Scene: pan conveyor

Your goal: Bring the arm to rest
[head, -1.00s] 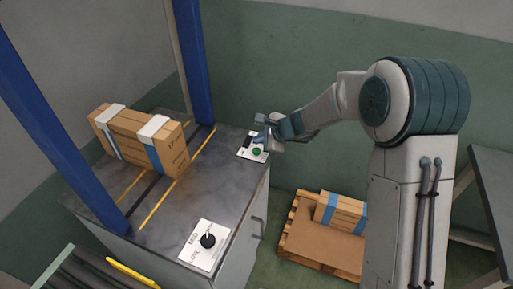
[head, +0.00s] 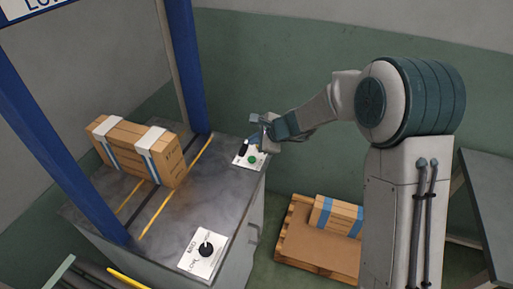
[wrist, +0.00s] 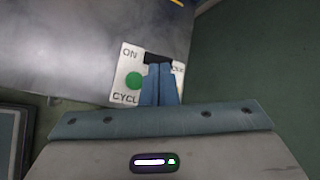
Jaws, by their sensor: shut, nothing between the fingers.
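My gripper (head: 258,122) is at the far right corner of the grey table, above a white panel (head: 241,160) with a green button (head: 252,160) and a dark switch. In the wrist view the shut fingers (wrist: 160,82) cover the right part of the panel, beside the green button (wrist: 134,81). The gripper holds nothing. My arm reaches in from the right.
A strapped carton (head: 135,150) lies on the table (head: 190,215) between blue posts (head: 187,70). A dial panel (head: 204,252) sits at the front. A pallet (head: 290,235) with another carton (head: 337,215) stands on the floor to the right. A dark table (head: 490,200) is at far right.

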